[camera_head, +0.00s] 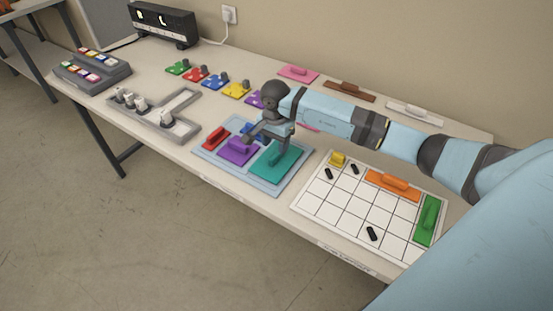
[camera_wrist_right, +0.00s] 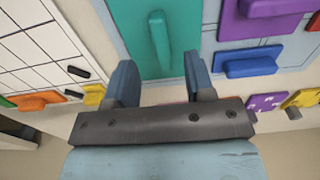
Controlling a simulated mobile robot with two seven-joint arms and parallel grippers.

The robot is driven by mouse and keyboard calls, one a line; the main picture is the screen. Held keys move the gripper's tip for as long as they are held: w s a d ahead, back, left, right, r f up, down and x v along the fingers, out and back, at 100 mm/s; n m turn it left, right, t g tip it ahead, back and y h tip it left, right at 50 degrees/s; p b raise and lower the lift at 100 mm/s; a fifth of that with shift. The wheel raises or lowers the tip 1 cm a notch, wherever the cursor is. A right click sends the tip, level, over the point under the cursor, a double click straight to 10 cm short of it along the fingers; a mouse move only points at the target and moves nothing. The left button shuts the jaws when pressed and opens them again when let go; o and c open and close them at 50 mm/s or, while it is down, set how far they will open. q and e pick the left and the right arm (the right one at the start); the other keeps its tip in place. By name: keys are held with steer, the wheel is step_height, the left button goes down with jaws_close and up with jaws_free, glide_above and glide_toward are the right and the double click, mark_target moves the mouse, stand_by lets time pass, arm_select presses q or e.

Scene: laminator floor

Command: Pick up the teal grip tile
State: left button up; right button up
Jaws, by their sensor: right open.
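The teal grip tile (camera_head: 268,170) lies on the light blue tray (camera_head: 206,155), in its front right part. It has a raised teal grip, partly hidden in the head view by my right gripper (camera_head: 268,143). In the right wrist view the teal tile (camera_wrist_right: 190,20) and its upright grip show ahead of my right gripper (camera_wrist_right: 157,68). The fingers are open, with the grip in line with the gap between them. Nothing is held. I cannot tell how far the fingers are above the tile. My left gripper is not in view.
The tray also holds purple (camera_head: 236,150), red (camera_head: 215,137) and blue tiles. A white grid board (camera_head: 330,210) with orange, green, yellow and black pieces lies right of it. Grey holders (camera_head: 165,122) stand left; several small coloured tiles lie behind. The table's front edge is close.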

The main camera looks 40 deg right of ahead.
mark_target(276, 154)
steer(key=f, duration=0.5)
steer(key=shift+w+d, duration=0.1)
steer(key=shift+d, duration=0.1)
jaws_close()
